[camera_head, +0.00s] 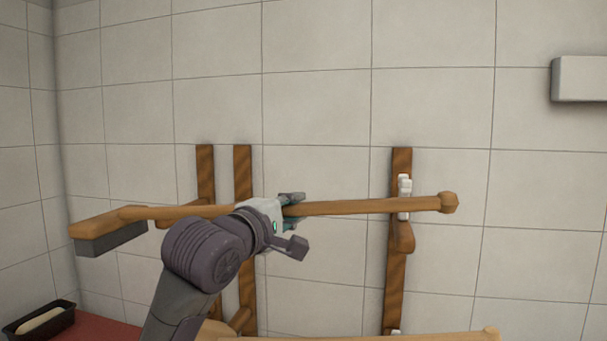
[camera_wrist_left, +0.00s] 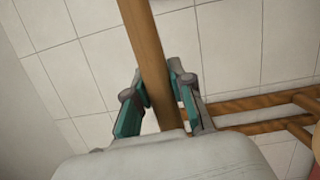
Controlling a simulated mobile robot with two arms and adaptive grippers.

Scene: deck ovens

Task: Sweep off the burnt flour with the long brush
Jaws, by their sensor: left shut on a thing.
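The long brush has a wooden handle (camera_head: 360,207) and a head with dark grey bristles (camera_head: 110,239) at the left end. It lies nearly level across the head view, in front of the wall rack. My left gripper (camera_head: 291,219) is shut around the handle near its middle. In the left wrist view the handle (camera_wrist_left: 148,50) runs between the two fingers of my left gripper (camera_wrist_left: 160,90). I cannot tell whether the brush still touches the rack pegs. No burnt flour is in view. My right gripper is not in view.
Wooden rack uprights (camera_head: 397,275) stand against the tiled wall, with pegs on them. Another wooden handle (camera_head: 400,337) lies lower down. A dark tin with a loaf (camera_head: 42,320) sits on a red surface (camera_head: 95,329) at lower left. A grey box (camera_head: 580,79) is on the wall at upper right.

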